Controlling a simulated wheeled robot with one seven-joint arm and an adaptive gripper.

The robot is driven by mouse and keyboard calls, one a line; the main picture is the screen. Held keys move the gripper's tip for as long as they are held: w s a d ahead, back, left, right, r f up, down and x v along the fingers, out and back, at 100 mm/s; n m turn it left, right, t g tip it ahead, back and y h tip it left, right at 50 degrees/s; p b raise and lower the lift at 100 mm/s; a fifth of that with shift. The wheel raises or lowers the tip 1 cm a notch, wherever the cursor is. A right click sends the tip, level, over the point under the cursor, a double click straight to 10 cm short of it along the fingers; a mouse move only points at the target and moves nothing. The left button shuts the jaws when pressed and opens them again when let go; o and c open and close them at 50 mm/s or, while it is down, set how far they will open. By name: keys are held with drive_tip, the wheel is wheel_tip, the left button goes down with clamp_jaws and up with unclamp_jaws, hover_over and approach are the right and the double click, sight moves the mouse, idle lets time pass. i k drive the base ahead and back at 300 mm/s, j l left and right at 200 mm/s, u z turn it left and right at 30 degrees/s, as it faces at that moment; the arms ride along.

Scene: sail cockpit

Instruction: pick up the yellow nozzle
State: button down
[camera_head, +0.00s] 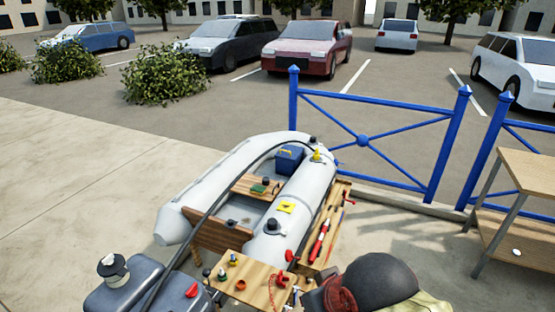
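Two small yellow items could be the yellow nozzle, and at this size I cannot tell which is. One is a yellow cone-shaped piece (317,154) upright on the far right part of the grey inflatable boat's tube. The other is a small yellowish piece (233,259) on the small wooden table (257,271) at the boat's near end. My gripper is not visible in the head view, so its state and its distance from either piece do not show.
The grey boat (205,172) holds a blue box (289,159). Small red and orange parts (240,285) share the table. A dark tank (133,286) stands left, a dark helmet (380,280) right. A black hose crosses the boat. A blue fence (375,140) stands behind; open pavement lies left.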

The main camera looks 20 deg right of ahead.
sight(316, 156)
drive_tip(key=z, duration=0.8)
drive_tip(key=i+l, duration=0.3)
drive_tip(key=i, duration=0.2)
drive_tip(key=i+l, duration=0.25)
drive_tip(key=i, duration=0.3)
drive_tip(key=i+l, duration=0.3)
drive_tip(key=i, duration=0.2)
drive_tip(key=i+l, duration=0.3)
drive_tip(key=i, duration=0.25)
drive_tip(key=i+l, duration=0.25)
drive_tip(key=i, duration=0.25)
drive_tip(key=i+l, duration=0.3)
drive_tip(key=i, duration=0.2)
drive_tip(key=i+l, duration=0.25)
drive_tip(key=i, duration=0.3)
drive_tip(key=u, duration=0.05)
